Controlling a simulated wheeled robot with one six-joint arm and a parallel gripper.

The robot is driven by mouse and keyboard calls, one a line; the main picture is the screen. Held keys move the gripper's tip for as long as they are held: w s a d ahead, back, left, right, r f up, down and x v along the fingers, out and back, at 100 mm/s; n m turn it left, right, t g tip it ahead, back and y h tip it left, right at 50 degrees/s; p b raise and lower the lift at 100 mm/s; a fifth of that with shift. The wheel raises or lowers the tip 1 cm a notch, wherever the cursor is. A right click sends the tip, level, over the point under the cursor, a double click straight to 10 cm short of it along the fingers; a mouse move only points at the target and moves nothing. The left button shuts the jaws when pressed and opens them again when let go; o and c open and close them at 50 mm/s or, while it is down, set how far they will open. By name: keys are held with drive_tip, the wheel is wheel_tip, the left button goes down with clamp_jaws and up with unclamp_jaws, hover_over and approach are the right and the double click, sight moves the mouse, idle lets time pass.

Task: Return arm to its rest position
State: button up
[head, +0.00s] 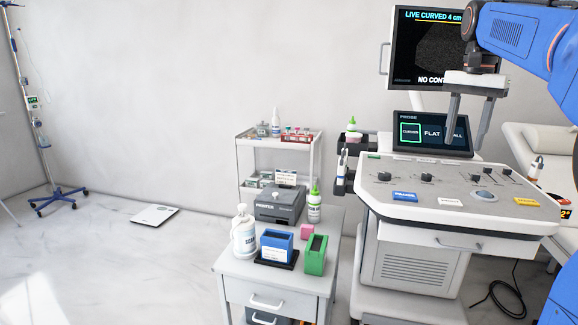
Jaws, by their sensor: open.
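My gripper (468,120) hangs at the end of my blue arm at the upper right of the head view. Its two grey fingers point down and stand apart, with nothing between them. It is in front of the ultrasound machine's small touch screen (408,132) and covers part of it. The screen shows "PROBE" with "CURVED", "FLAT" and a partly hidden third button; "CURVED" is outlined in green. The control panel (405,200) lies below the gripper. The large monitor (425,50) above reads "LIVE CURVED 4 cm" and is partly hidden by my arm.
A cabinet (232,270) at the lower middle carries a grey printer (279,206), bottles, a blue box (277,244) and a green box (316,256). A shelf trolley (243,160) stands behind. An examination couch (540,138) is at right. The floor at left is mostly clear.

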drive_tip(key=s+a+f+n+t, duration=0.1)
drive_tip(key=s+a+f+n, duration=0.2)
drive_tip(key=s+f, duration=0.6)
drive_tip(key=s+a+f+n+t, duration=0.2)
drive_tip(key=s+a+f, duration=0.4)
drive_tip(key=s+f, duration=0.3)
drive_tip(key=s+a+f+n+t, duration=0.1)
drive_tip(key=s+a+f+n, duration=0.3)
drive_tip(key=s+f, duration=0.6)
wheel_tip(320, 180, down, 4)
drive_tip(key=shift+a+r+n, duration=0.2)
drive_tip(key=shift+a+n, duration=0.15)
drive_tip(key=shift+n, duration=0.25)
drive_tip(key=shift+s, duration=0.1)
